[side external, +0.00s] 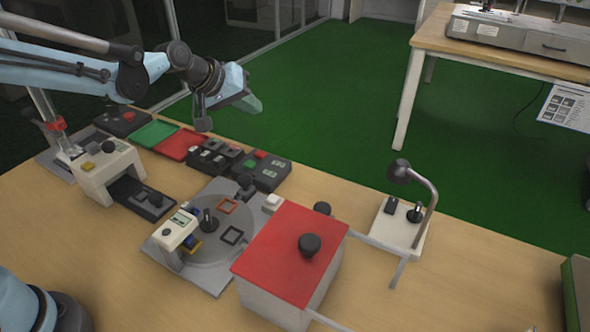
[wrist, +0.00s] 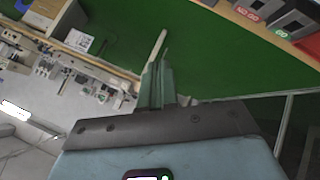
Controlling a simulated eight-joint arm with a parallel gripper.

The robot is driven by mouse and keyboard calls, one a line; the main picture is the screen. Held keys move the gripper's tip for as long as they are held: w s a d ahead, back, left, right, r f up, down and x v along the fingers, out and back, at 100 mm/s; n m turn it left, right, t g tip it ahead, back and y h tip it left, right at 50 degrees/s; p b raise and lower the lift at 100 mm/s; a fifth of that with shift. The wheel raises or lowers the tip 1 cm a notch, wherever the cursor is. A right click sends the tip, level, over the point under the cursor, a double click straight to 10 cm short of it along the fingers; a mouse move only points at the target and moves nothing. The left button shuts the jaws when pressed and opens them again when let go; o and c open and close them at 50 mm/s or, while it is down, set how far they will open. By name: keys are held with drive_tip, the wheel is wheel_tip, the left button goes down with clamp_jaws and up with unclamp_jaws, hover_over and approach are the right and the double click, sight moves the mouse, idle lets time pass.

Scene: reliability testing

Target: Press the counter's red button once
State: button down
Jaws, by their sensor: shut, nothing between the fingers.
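A dark box (side external: 268,178) with a small red button (side external: 261,154) on top and pale green labels or displays stands at the back edge of the table. It looks like the counter, but its markings are too small to read. Another dark box (side external: 112,124) with a small red spot on it stands at the far left. My gripper (side external: 252,104) is raised in the air above and behind the table's back edge, apart from both boxes. In the wrist view its greenish fingers (wrist: 157,85) are shut together and empty. I cannot make out the red button in the wrist view.
A red-topped box (side external: 290,250) and a curved lamp-like arm (side external: 430,195) stand nearer. In the wrist view, bins with red and green labels (wrist: 265,8) show at top right.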

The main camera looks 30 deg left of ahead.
sight(256, 154)
drive_tip(key=shift+w+f, duration=0.1)
drive_tip(key=shift+w, duration=0.2)
drive_tip(key=shift+f, duration=4.45)
drive_tip(key=shift+f, duration=0.15)
drive_tip(key=shift+f, duration=0.25)
drive_tip(key=shift+f, duration=0.35)
drive_tip(key=shift+r, duration=0.8)
drive_tip(key=shift+r, duration=0.1)
